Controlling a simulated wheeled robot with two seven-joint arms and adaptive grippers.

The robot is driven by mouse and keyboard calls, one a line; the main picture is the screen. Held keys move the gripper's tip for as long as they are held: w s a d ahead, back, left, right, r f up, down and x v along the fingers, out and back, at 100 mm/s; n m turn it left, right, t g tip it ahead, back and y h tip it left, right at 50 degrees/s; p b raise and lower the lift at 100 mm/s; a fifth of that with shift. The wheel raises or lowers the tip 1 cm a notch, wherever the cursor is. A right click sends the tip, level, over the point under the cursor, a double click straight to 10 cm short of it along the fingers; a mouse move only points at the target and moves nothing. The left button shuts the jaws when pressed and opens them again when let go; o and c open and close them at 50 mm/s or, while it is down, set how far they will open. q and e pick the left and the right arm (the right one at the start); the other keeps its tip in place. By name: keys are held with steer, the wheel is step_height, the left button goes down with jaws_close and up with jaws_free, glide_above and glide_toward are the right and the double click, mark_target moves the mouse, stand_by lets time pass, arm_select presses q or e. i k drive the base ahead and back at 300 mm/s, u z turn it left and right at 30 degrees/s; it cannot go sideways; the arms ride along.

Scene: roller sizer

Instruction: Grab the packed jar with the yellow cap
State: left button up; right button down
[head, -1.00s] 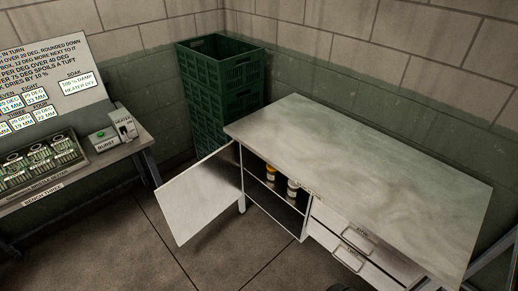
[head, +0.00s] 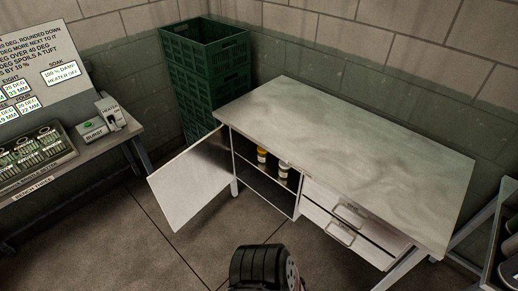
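A small jar with a yellow cap (head: 262,155) stands upright on the upper shelf of the open cabinet (head: 268,190) under the grey-white worktop. A second jar with a pale cap (head: 284,169) stands just to its right. Both jars have dark bodies with light labels, and their contents are too small to make out. Neither of my grippers is in view. A dark rounded part, which looks like a piece of my own arm, shows at the bottom middle, below the cabinet.
The cabinet door (head: 190,178) is swung open to the left. Two drawers (head: 345,222) are to the right of the opening. Green crates (head: 205,75) are stacked behind. A bench (head: 85,160) with trays and a heater box is at left, and a dark rack (head: 505,245) at right.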

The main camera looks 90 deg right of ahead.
mark_target(263, 155)
steer(key=u, duration=0.05)
steer(key=i, duration=0.45)
steer(key=z, duration=3.4)
